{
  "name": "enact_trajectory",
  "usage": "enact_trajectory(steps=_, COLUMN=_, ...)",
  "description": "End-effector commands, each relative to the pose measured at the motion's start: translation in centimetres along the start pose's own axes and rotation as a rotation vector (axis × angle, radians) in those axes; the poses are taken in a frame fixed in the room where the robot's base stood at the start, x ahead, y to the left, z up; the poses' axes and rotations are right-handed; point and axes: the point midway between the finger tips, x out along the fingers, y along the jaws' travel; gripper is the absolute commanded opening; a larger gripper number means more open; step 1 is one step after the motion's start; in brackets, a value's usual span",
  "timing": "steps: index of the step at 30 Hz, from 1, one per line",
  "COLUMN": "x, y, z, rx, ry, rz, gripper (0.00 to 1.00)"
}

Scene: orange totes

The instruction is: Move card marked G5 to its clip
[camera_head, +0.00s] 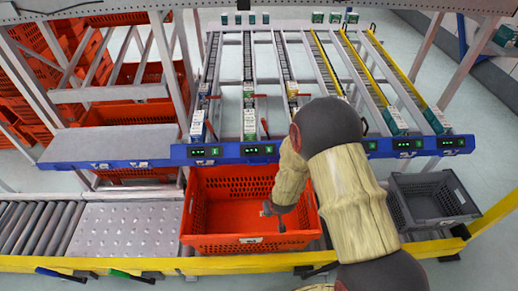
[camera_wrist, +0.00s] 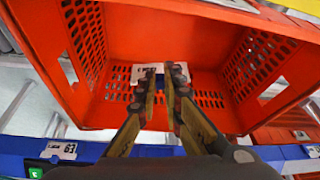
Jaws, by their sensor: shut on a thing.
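My gripper (camera_wrist: 164,80) is shut on a white card (camera_wrist: 146,72), which shows between and beside the fingertips in the wrist view. The fingers hide part of the card, and no marking on it can be read. In the head view my gripper (camera_head: 272,210) is over the orange tote (camera_head: 200,243), inside its rim. My arm covers the tote's right part there, and the card cannot be made out. I cannot tell which clip belongs to G5.
A blue rail (camera_head: 110,158) with green displays and small white cards runs behind the tote. One rail card (camera_wrist: 62,150) reads E9. A grey crate (camera_head: 435,200) stands at right. Flow racks with boxes rise behind. The metal plate (camera_head: 128,230) at left is clear.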

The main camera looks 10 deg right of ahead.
Motion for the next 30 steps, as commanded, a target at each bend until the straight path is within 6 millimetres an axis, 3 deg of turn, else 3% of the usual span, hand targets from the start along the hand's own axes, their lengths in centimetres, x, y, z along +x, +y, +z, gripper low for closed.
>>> enact_trajectory(steps=1, x=2.2, y=-0.2, z=1.0, rx=-0.002, ry=0.005, rz=-0.002, gripper=0.00)
enact_trajectory(steps=6, x=3.7, y=-0.6, z=1.9, rx=-0.004, ry=0.010, rz=-0.010, gripper=0.00)
enact_trajectory(steps=23, x=3.4, y=-0.6, z=1.8, rx=0.000, ry=0.009, rz=-0.013, gripper=0.00)
enact_trajectory(steps=30, x=1.6, y=0.0, z=-0.8, rx=0.028, ry=0.012, rz=0.008, gripper=0.00)
